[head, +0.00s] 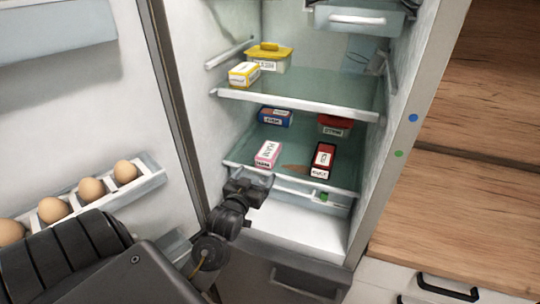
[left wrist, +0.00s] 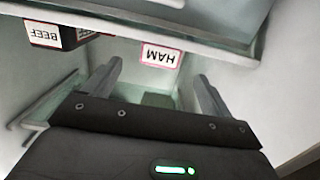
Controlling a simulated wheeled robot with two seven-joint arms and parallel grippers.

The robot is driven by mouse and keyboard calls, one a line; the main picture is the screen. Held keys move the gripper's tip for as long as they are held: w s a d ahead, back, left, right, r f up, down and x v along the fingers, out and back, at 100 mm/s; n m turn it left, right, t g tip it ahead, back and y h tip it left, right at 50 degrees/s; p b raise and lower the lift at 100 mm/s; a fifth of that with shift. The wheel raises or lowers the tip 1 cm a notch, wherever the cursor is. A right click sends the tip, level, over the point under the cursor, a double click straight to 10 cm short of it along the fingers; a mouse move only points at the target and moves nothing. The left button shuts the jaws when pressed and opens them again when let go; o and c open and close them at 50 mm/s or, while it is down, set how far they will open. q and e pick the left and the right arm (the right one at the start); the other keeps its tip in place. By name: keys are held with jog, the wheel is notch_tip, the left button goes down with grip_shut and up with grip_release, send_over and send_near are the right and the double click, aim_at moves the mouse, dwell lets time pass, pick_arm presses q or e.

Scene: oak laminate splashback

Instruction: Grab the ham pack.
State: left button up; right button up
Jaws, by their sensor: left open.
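The ham pack (head: 268,153) is a small white and pink box near the front edge of the lower fridge shelf (head: 244,146). In the left wrist view the ham pack (left wrist: 159,55) shows upside down, its label between the two fingers and beyond them. My left gripper (head: 262,184) is open and empty, just in front of the shelf edge and below the ham pack in the picture. In the left wrist view its fingers (left wrist: 157,72) are spread apart and do not touch the pack. My right gripper is not in view.
A red and black beef pack (head: 322,160) stands right of the ham. A blue pack (head: 275,117) and a red-lidded tub (head: 335,125) sit behind. The upper shelf (head: 300,103) hangs above. The open door with eggs (head: 91,189) is at left.

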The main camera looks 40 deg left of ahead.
aim_at(267, 152)
pick_arm(q)
jog(key=p+x, duration=0.1)
jog(key=x, duration=0.4)
jog(key=shift+w+a+r, duration=0.1)
jog(key=shift+w+a, duration=0.1)
jog(key=shift+w, duration=0.2)
jog(key=shift+w+r+p, duration=0.1)
jog(key=shift+r+p, duration=0.05)
jog(key=shift+p, duration=0.25)
jog(key=x, duration=0.1)
jog(key=p+x, duration=0.1)
jog(key=x, duration=0.1)
jog(key=p+x, duration=0.1)
jog(key=shift+w+a+r, duration=0.1)
jog(key=shift+w+r, duration=0.1)
jog(key=shift+r, duration=0.15)
jog(key=shift+w+f, duration=0.15)
jog(key=shift+w, duration=0.1)
jog(key=shift+s, duration=0.1)
jog(key=shift+c, duration=0.4)
